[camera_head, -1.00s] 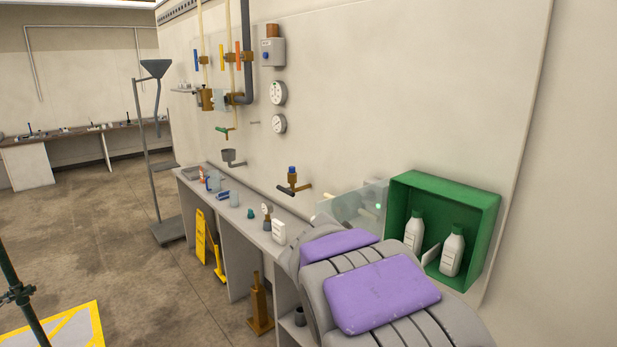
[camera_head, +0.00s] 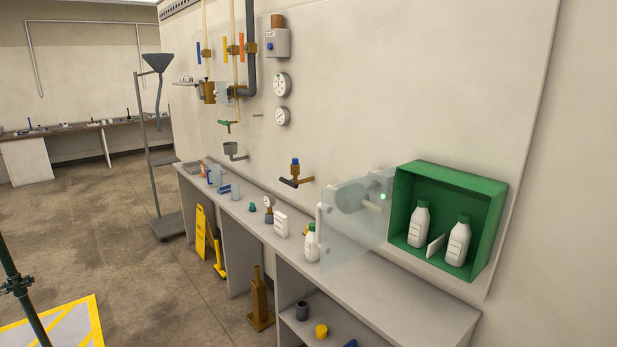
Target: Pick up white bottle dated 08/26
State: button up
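Two white bottles stand in an open green wall box at the right, the left one (camera_head: 419,224) and the right one (camera_head: 458,241). A small white card (camera_head: 435,245) stands between them. A third white bottle (camera_head: 312,243) stands on the counter, just left of the clear door panel. The dates on the labels are too small to read. My gripper is not in view.
The green box (camera_head: 448,173) has a clear door (camera_head: 350,237) swung open to the left, over the grey counter (camera_head: 400,294). The counter's right part is bare. A white container (camera_head: 281,224) and small items stand farther left. A yellow floor sign (camera_head: 202,233) stands before the counter.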

aim_at(419, 222)
jog(key=i+j, duration=0.65)
jog(key=j, duration=0.25)
jog(key=i+j+z, duration=0.25)
jog(key=j, duration=0.35)
jog(key=i+j+z, duration=0.1)
jog(key=i+j, duration=0.2)
jog(key=i+j+z, duration=0.1)
jog(key=j, duration=0.3)
jog(key=i+j+z, duration=0.15)
jog(key=j, duration=0.2)
jog(key=z, duration=1.05)
jog(key=i+l+u, duration=0.2)
jog(key=i+l, duration=0.2)
jog(key=l, duration=0.25)
jog(key=i+l+u, duration=0.1)
jog(key=l, duration=0.25)
jog(key=i+l+u, duration=0.1)
jog(key=i+l, duration=0.15)
jog(key=i+l+u, duration=0.1)
jog(key=l, duration=0.4)
jog(key=i, duration=0.05)
